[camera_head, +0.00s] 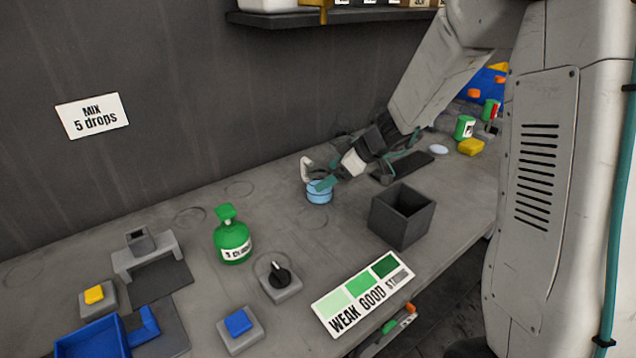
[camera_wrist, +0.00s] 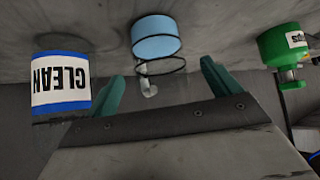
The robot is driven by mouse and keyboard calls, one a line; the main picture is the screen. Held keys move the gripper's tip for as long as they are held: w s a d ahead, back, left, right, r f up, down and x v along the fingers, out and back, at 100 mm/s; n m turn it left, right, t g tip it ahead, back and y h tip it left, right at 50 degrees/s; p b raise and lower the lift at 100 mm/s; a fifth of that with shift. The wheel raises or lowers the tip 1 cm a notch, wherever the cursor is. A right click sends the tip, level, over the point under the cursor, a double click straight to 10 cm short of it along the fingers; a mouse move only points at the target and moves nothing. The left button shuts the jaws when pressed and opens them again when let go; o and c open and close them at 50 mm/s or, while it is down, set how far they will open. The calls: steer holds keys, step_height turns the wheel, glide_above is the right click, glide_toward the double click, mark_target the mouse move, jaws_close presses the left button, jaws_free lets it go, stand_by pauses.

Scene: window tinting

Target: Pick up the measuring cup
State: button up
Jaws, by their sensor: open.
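The measuring cup seems to be the light blue round vessel with a thin dark ring, standing on the bench; it shows in the head view (camera_head: 319,194) and in the wrist view (camera_wrist: 155,38). A small pale hooked piece shows by its ring. My gripper (camera_wrist: 162,72) is open, its two teal fingers apart, with the cup ahead and roughly between them in the wrist view. No grip on the cup shows. In the head view my gripper (camera_head: 328,183) is right at the cup and partly covers it, so contact cannot be told.
A white and blue container marked CLEAN (camera_wrist: 60,88) stands close by the left finger in the wrist view. A green bottle (camera_head: 232,238) and a dark open box (camera_head: 403,216) stand nearby. A black knob (camera_head: 281,275) and a colour chart (camera_head: 362,293) lie in front.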

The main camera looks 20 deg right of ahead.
steer(key=x, duration=0.4)
steer(key=shift+w+a, duration=0.2)
steer(key=shift+a, duration=0.05)
steer(key=shift+c, duration=0.3)
steer(key=c, duration=1.1)
